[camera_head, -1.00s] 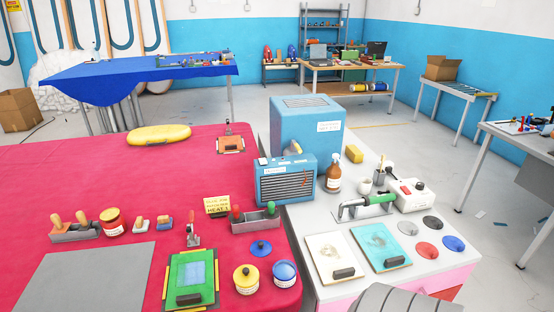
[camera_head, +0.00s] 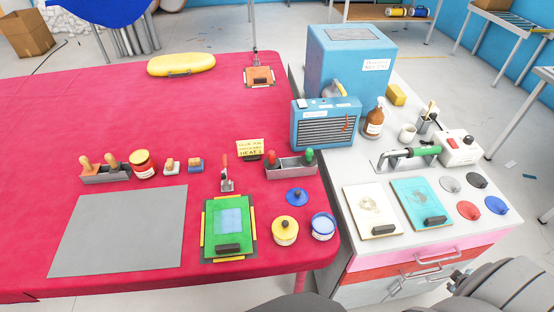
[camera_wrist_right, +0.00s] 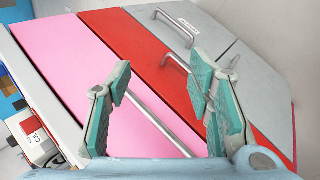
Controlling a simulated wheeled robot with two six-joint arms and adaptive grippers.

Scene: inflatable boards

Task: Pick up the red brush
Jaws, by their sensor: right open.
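A red-handled tool (camera_head: 270,159) stands in a grey holder (camera_head: 291,170) beside a green-handled one (camera_head: 309,156), near the table's right edge. Another tool with a red-orange upright handle (camera_head: 225,174) stands left of it on the red cloth. Bristles are too small to make out, so I cannot tell which is the brush. My right gripper (camera_wrist_right: 166,88) is open and empty in the right wrist view, in front of the pink and red drawers. The head view does not show its fingers. My left gripper is not in view.
The white cabinet (camera_head: 360,172) at right holds two small boards, colored discs and a green-handled tool.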

